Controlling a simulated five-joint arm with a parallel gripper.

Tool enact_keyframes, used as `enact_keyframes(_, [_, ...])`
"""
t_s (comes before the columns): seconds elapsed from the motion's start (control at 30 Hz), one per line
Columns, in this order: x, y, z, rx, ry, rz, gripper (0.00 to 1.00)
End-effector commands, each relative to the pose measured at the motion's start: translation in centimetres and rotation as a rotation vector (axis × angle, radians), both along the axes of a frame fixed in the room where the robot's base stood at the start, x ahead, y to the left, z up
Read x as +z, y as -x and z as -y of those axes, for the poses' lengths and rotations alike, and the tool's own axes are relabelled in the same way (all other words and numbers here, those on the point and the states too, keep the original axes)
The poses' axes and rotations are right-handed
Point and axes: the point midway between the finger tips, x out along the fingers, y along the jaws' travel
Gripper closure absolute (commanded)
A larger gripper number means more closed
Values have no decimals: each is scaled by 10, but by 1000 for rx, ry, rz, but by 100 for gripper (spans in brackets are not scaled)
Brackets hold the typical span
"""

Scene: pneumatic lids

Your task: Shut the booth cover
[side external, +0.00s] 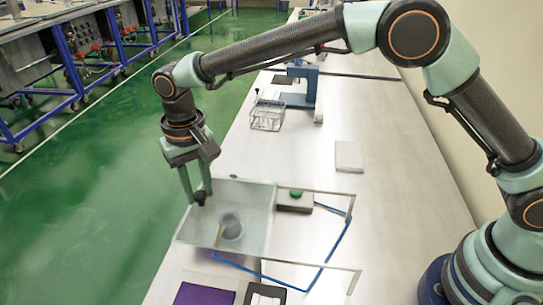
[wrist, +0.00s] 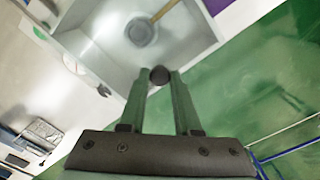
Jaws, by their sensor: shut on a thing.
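The booth (side external: 224,262) is a pale grey box on the bench with a glassy upper side. A grey cup (side external: 232,228) with a yellowish stick shows inside; the cup also shows in the wrist view (wrist: 141,32). My gripper (side external: 198,194) points down at the booth's left edge, its fingers closed around a dark round knob (wrist: 160,75). The knob is at the booth's edge in both views. Thin rails (side external: 318,191) run right from the booth. I cannot tell how far the clear cover (side external: 250,200) lies across the top.
A dark box with a green button (side external: 296,193) stands behind the booth. A blue hose (side external: 335,245) lies to the right. A purple pad (side external: 204,294) and black frame (side external: 265,293) are in front. A wire rack (side external: 267,115) and blue stand (side external: 304,85) are farther back.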

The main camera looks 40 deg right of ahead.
Motion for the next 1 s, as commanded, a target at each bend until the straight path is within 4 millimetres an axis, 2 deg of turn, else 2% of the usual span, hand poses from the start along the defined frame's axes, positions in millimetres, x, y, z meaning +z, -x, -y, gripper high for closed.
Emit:
enact_keyframes(0.53, [1,-7,-7,1,-7,9,100])
enact_keyframes(0.57, [2,-7,-7,2,-7,9,65])
enact_keyframes(0.6, [2,-7,-7,2,-7,10,49])
enact_keyframes(0.63, [2,-7,-7,2,-7,10,38])
enact_keyframes(1.0, [3,-5,-5,0,-2,3,38])
